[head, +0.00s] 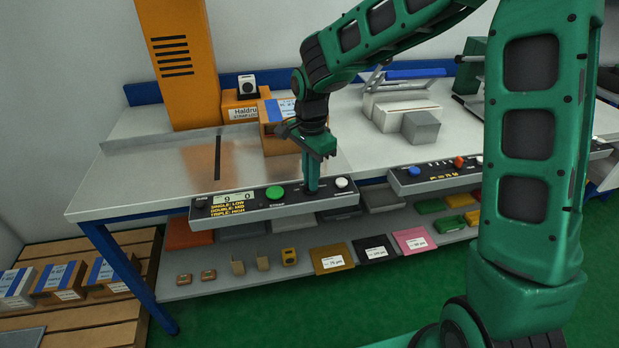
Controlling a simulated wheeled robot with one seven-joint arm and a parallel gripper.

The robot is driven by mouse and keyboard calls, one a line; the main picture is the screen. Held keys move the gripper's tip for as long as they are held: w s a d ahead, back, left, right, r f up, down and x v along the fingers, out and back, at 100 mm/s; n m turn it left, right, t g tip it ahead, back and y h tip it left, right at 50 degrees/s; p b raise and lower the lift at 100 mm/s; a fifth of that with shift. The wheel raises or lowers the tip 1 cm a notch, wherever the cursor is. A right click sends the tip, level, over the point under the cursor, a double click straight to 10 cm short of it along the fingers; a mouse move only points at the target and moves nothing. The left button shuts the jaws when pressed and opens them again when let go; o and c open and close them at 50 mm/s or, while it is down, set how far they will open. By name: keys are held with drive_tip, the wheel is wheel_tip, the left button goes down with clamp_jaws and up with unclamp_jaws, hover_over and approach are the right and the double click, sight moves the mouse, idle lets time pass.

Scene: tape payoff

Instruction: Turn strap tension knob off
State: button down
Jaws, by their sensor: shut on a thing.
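A dark control panel (240,207) runs along the table's front edge. It carries a lit display (235,197), a large green button (275,192) and a white knob or button (341,183). My gripper (312,187) points straight down at the panel, between the green button and the white one. It is shut on a knob there, which the fingers hide. I take this to be the strap tension knob, but its label and setting cannot be read.
An orange column (178,60) and boxes, one marked Haldrup (241,106), stand behind the panel. A second panel (435,174) with coloured knobs is to the right. A shelf (215,283) below holds several small items. My own arm blocks the right side.

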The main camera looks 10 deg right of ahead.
drive_tip(key=shift+w+n, duration=0.1)
drive_tip(key=shift+n, duration=0.2)
drive_tip(key=n, duration=0.6)
drive_tip(key=shift+r, duration=0.1)
drive_tip(key=n, duration=0.7)
drive_tip(key=shift+w+n, duration=0.1)
drive_tip(key=shift+n, duration=0.2)
drive_tip(key=n, duration=1.2)
drive_tip(key=shift+r+n, duration=0.1)
drive_tip(key=shift+n, duration=0.2)
drive_tip(key=shift+w, duration=0.1)
drive_tip(key=c, duration=1.9)
unclamp_jaws()
drive_tip(key=shift+o, duration=0.2)
